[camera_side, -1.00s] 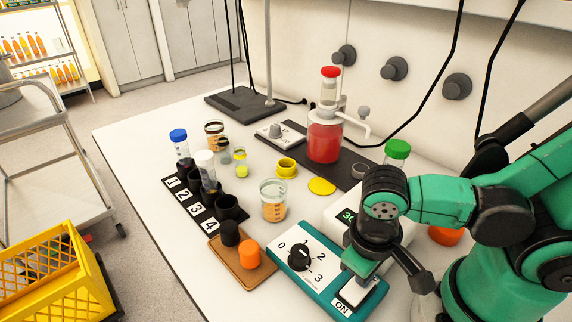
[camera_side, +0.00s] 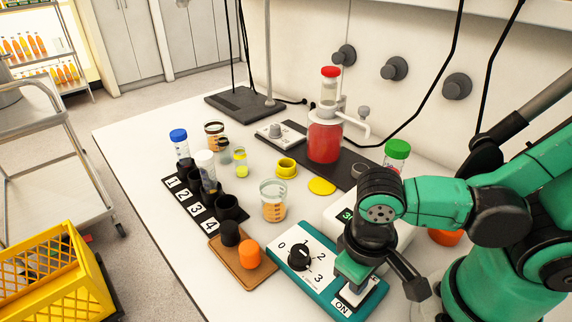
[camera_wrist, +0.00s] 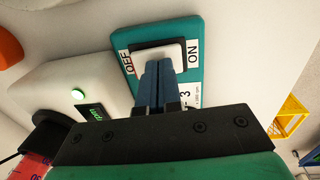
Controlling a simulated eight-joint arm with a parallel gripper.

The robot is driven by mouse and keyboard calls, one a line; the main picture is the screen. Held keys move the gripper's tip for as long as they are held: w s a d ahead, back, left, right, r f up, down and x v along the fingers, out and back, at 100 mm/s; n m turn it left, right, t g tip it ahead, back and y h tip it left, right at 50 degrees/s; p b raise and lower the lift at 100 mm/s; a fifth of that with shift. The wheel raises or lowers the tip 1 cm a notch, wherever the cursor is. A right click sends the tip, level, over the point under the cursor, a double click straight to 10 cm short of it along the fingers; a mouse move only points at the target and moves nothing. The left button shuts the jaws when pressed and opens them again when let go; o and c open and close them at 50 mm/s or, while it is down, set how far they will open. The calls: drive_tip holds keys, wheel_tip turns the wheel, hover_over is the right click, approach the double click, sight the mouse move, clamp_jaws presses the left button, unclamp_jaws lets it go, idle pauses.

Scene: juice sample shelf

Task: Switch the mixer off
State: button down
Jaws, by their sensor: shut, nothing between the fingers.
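The mixer (camera_side: 287,268) is a teal box with a white face, a black dial (camera_side: 299,257) numbered from 0, and a white rocker switch in a black frame. The switch (camera_wrist: 178,51) shows in the wrist view between the OFF label (camera_wrist: 127,62) on the left and the ON label (camera_wrist: 193,52) on the right. In the side view, my gripper (camera_side: 354,288) covers much of the switch.
A white device with a green display (camera_side: 347,214) stands just behind the mixer. A beaker (camera_side: 273,201) and a numbered rack (camera_side: 205,207) stand farther back. The table's front left is clear.

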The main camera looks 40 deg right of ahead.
drive_tip(key=shift+r, duration=0.1)
wheel_tip(320, 180, up, 14)
drive_tip(key=a, duration=0.2)
idle(0.8)
drive_tip(key=shift+d, duration=0.1)
drive_tip(key=shift+d, duration=0.65)
drive_tip(key=shift+f, duration=0.3)
approach(348, 299)
drive_tip(key=d+f, duration=0.1)
drive_tip(key=f, duration=0.1)
drive_tip(key=d+f, duration=0.1)
drive_tip(key=f, duration=0.1)
drive_tip(key=d+f, duration=0.2)
drive_tip(key=shift+f, duration=0.15)
drive_tip(key=shift+d+f, duration=0.1)
drive_tip(key=shift+f, duration=0.1)
